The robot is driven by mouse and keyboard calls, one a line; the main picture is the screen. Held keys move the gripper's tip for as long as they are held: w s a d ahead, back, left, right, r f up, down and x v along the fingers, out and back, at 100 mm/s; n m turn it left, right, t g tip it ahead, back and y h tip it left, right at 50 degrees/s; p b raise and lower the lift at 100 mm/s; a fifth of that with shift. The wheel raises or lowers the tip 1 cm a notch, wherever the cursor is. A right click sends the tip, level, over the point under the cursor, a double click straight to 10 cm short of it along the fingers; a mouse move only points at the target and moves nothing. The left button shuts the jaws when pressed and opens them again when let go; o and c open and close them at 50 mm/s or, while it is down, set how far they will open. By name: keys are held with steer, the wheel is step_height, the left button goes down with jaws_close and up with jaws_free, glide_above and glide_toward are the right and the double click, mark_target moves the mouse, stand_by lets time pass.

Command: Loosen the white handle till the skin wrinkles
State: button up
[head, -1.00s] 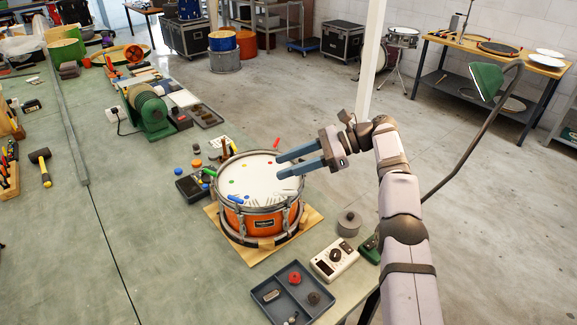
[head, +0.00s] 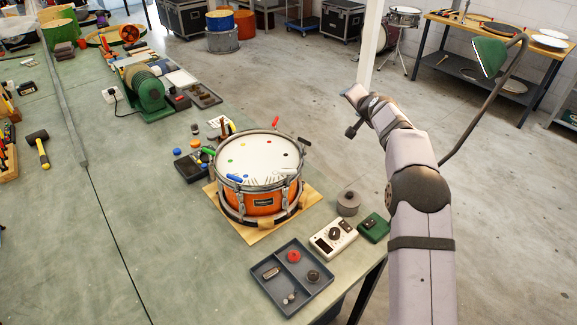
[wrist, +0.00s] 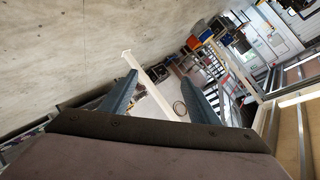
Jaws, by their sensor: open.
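The orange snare drum (head: 262,201) stands upright on a wooden board (head: 226,221) on the green bench. Its white skin (head: 258,155) carries small coloured dots, and wrinkle lines show near its front rim. I cannot pick out the white handle for certain. My gripper (wrist: 160,78) is open and empty in the wrist view, facing the room. In the head view its fingers are hidden, and the wrist is raised right of the drum, apart from it.
A grey tray (head: 318,287) of small parts, a white meter (head: 333,238), a green box (head: 374,228) and a grey cylinder (head: 348,203) sit right of the drum. A green lamp (head: 490,55) stands at right.

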steer(key=s+a+n+t+h+b, duration=0.1)
steer(key=s+a+n+b, duration=0.1)
steer(key=s+a, duration=0.1)
steer(key=s+a+f+n+t+h+b, duration=0.1)
steer(key=s+a+n+t+b, duration=0.1)
steer(key=a, duration=0.3)
steer(key=s+a+n+t+b, duration=0.2)
steer(key=s+a, duration=0.2)
steer(key=shift+s+a+f+n+h, duration=0.15)
steer(key=shift+s+n+h, duration=0.1)
steer(key=shift+n+h, duration=0.15)
steer(key=n+t+b, duration=0.1)
steer(key=n+b, duration=0.1)
steer(key=b, duration=0.1)
glide_above(286, 174)
steer(key=w+d, duration=0.2)
steer(key=w, duration=0.1)
steer(key=f, duration=0.3)
steer(key=shift+a+f, duration=0.1)
steer(key=shift+a, duration=0.15)
steer(key=shift+m+g, duration=0.3)
steer(key=shift+m, duration=0.2)
steer(key=s+f, duration=0.2)
steer(key=s+a+f+b, duration=0.1)
steer(key=s+f, duration=0.3)
steer(key=shift+a+b, duration=0.25)
steer(key=shift+b, duration=0.15)
steer(key=shift+w+d+p, duration=0.15)
steer(key=shift+w+p, duration=1)
steer(key=shift+w, duration=2.55)
